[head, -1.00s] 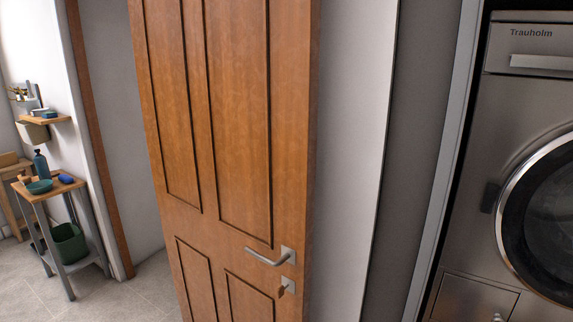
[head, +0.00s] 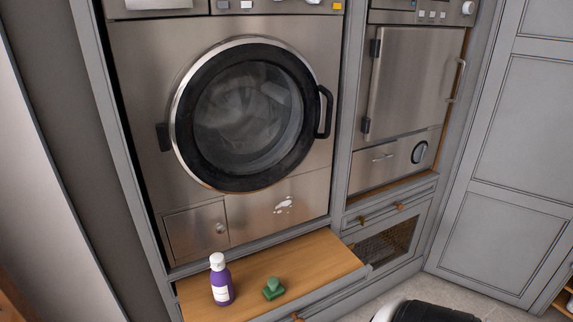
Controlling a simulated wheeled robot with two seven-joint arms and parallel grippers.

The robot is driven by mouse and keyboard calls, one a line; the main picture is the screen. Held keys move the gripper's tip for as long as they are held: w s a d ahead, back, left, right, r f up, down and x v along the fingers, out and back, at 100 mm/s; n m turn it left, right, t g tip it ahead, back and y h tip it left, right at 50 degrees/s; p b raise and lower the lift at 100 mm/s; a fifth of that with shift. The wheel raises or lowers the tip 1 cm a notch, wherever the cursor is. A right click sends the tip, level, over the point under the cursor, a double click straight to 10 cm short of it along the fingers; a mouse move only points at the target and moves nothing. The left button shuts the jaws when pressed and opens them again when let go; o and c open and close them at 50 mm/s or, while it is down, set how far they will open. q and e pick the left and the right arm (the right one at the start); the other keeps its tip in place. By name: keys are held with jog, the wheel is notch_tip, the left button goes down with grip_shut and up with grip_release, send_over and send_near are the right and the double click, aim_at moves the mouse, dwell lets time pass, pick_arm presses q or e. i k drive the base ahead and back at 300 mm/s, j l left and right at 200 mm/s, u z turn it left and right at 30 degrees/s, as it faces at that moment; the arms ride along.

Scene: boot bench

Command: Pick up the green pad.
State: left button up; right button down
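The green pad (head: 273,288) is a small green block with a raised knob-like top. It rests on the wooden shelf (head: 325,262) below the washing machine, right of a purple bottle and apart from it.
The purple bottle (head: 221,281) with a white cap stands upright on the shelf. The washing machine (head: 140,60) rises behind it, with a white smear (head: 284,205) on its lower panel. A black-and-white object (head: 425,312) stands at the bottom right, partly cut off.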

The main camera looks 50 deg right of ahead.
aim_at(275, 289)
jog(key=z, duration=1.6)
